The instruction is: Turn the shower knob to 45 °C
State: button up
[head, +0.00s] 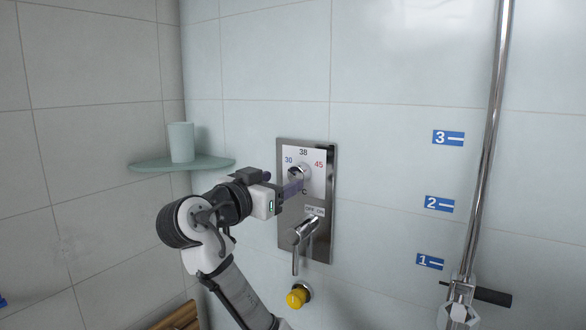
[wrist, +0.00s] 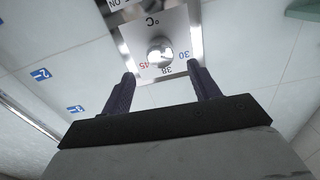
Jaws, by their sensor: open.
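The shower knob (head: 297,174) is a small round chrome knob on a white dial plate (head: 319,180) marked 30, 38 and 45 °C, set in a chrome panel on the tiled wall. In the wrist view the knob (wrist: 160,52) appears upside down, between and beyond my two dark fingertips. Its exact setting is too small to read. My gripper (head: 291,190) is open and empty in front of the panel, just below the knob in the head view. In the wrist view my gripper (wrist: 161,72) shows its fingers apart, not visibly touching the knob.
A chrome lever (head: 304,232) marked OFF/ON sits below the dial on the same panel. A yellow knob (head: 297,297) is under it. A corner shelf (head: 210,163) with a pale cup (head: 181,142) is at left. A vertical shower rail (head: 488,140) stands at right.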

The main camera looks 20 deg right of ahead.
aim_at(295, 175)
jog(key=p+x, duration=0.1)
jog(key=x, duration=0.5)
jog(key=shift+p, duration=0.3)
jog(key=shift+c, duration=0.3)
jog(key=shift+w, duration=0.1)
jog(key=c, duration=0.9)
